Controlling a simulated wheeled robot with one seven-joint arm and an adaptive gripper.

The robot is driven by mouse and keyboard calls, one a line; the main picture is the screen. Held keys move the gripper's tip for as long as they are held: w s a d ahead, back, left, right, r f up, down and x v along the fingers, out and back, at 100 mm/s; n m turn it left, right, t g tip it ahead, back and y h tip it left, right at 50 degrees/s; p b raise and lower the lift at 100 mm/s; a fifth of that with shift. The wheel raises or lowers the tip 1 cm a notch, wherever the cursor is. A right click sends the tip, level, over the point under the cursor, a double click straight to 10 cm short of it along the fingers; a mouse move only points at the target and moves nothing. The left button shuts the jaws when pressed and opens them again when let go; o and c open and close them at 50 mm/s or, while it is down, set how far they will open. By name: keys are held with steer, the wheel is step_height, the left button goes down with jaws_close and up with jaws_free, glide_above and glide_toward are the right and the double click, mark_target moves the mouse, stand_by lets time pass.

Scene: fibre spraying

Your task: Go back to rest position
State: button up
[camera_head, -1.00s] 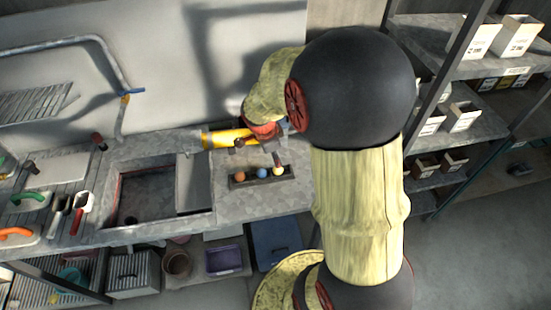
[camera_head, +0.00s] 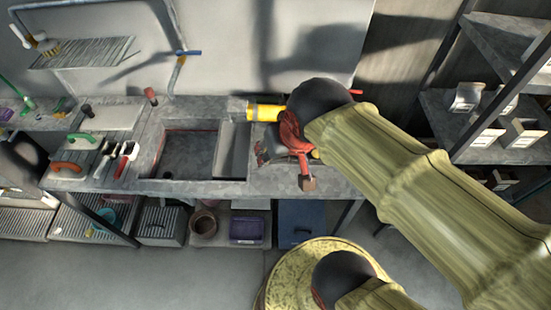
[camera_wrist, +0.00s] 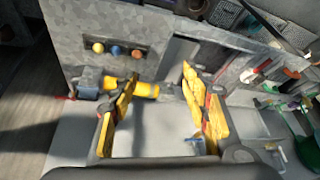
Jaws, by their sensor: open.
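My gripper (camera_head: 286,165) shows in the head view above the right part of the counter, with its dark fingers partly hidden by the red wrist part. In the wrist view my gripper (camera_wrist: 158,76) has its two yellow fingers spread wide with nothing between them. A yellow cylinder (camera_head: 266,112) lies at the back of the counter near the wall, its right end hidden by my arm. In the wrist view the cylinder (camera_wrist: 143,89) lies beyond the fingers, apart from them. A dark holder (camera_wrist: 127,52) with several small balls shows there too; my gripper hides it in the head view.
A sink (camera_head: 188,153) is set in the counter, with tools (camera_head: 124,160) to its left. Bins (camera_head: 247,229) stand below. Metal shelves (camera_head: 440,118) with white boxes stand at the right. A drying rack (camera_head: 80,54) is on the wall. Floor shows in front.

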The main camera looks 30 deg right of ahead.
steer(key=s+a+n, duration=0.2)
steer(key=shift+s+r+n+y, duration=0.1)
steer(key=shift+r+n+y, duration=0.2)
steer(key=shift+r, duration=0.1)
steer(key=shift+f, duration=0.3)
stand_by(0.8)
